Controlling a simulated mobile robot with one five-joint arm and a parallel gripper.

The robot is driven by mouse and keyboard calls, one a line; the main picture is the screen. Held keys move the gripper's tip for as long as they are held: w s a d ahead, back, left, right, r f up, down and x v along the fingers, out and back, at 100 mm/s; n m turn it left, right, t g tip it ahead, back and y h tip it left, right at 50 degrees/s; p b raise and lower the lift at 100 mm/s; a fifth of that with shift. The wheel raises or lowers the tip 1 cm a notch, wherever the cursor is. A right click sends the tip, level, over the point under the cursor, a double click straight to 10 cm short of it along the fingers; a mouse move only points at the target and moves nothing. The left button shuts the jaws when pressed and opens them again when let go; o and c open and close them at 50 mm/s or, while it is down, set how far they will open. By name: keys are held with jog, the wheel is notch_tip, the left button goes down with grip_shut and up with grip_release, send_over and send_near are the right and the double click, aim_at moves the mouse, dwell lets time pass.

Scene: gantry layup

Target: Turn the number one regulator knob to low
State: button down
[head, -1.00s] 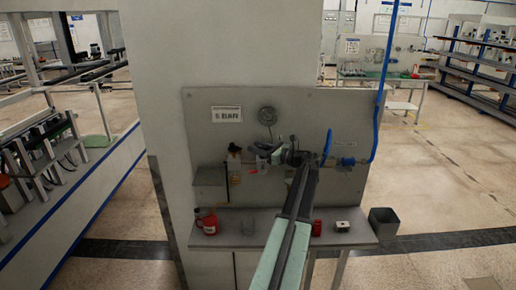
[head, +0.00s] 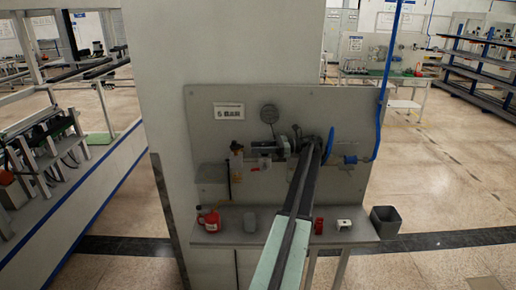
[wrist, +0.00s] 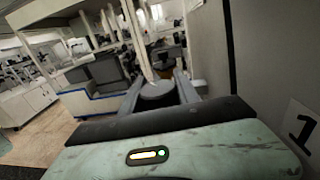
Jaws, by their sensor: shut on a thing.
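The regulator knob (wrist: 158,90) is a round grey knob in the wrist view. The two dark fingers of my gripper (wrist: 160,92) are on either side of it and shut on it. A white label with a black 1 (wrist: 304,128) is on the panel at the right of the wrist view. In the head view my gripper (head: 283,146) is at the middle of the grey panel (head: 215,145), below a round gauge (head: 269,114). My arm and gripper hide most of the regulator there, and I cannot read the knob's setting.
The shelf (head: 260,238) below holds a red container (head: 211,221), a grey cup (head: 249,222) and a red item (head: 319,226).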

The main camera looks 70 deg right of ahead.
dwell(0.4)
jog(key=c, duration=0.9)
grip_release()
